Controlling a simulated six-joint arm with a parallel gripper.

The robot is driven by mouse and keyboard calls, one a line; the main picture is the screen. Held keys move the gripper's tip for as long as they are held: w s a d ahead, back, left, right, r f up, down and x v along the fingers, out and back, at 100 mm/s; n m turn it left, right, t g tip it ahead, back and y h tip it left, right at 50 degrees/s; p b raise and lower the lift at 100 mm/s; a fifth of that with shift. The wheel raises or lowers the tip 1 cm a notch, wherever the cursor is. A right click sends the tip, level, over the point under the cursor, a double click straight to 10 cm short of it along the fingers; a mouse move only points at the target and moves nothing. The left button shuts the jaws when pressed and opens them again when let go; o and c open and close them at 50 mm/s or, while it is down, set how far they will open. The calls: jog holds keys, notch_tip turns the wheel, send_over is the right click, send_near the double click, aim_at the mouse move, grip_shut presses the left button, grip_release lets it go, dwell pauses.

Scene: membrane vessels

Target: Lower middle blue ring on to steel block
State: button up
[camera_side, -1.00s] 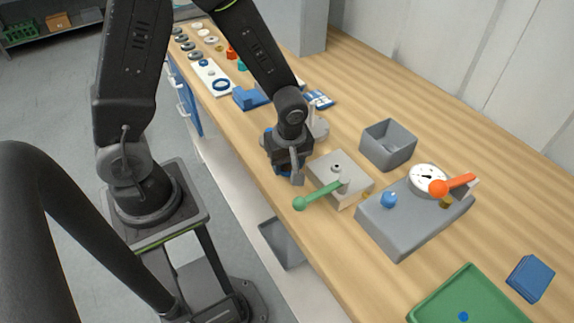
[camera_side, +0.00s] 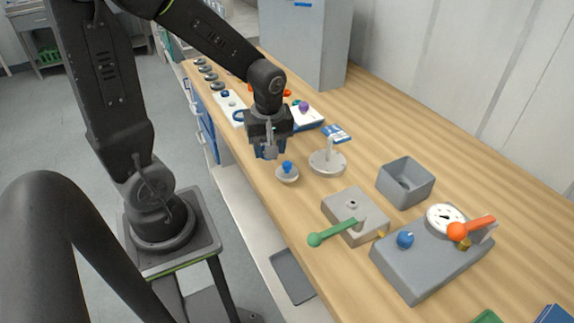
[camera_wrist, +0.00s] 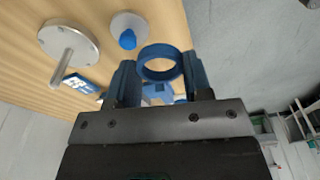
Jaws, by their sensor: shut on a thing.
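My gripper (camera_side: 268,153) is above the near side of the bench, behind and left of the steel block. In the wrist view its blue fingers (camera_wrist: 159,75) are shut on a blue ring (camera_wrist: 160,77). The ring sits at the fingertips, its open hole facing the camera. In the side view the ring cannot be told apart from the blue fingers. The steel block (camera_side: 337,209) lies flat on the bench, with a small hole on top and a green-knobbed lever (camera_side: 335,231) at its front. The ring is clear of the block.
A pale disc with a blue knob (camera_side: 287,173) and a round base with an upright post (camera_side: 327,163) stand between gripper and block. A grey bin (camera_side: 405,183) and a gauge box (camera_side: 420,268) are at right. A white board (camera_side: 229,106) holds other blue rings.

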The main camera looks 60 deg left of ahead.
jog(key=shift+s+a+r, duration=0.3)
jog(key=shift+a+r, duration=0.5)
jog(key=shift+r, duration=1.7)
jog(key=m+t, duration=0.1)
jog(key=m, duration=0.9)
send_over(353, 202)
jog(key=shift+h, duration=0.3)
jog(key=f, duration=0.5)
jog(key=shift+s+a, duration=0.25)
jog(key=shift+a, duration=0.05)
jog(key=shift+w+d+f, duration=0.1)
jog(key=shift+d+f, duration=0.05)
jog(key=shift+d, duration=0.3)
jog(key=shift+f, duration=2.65)
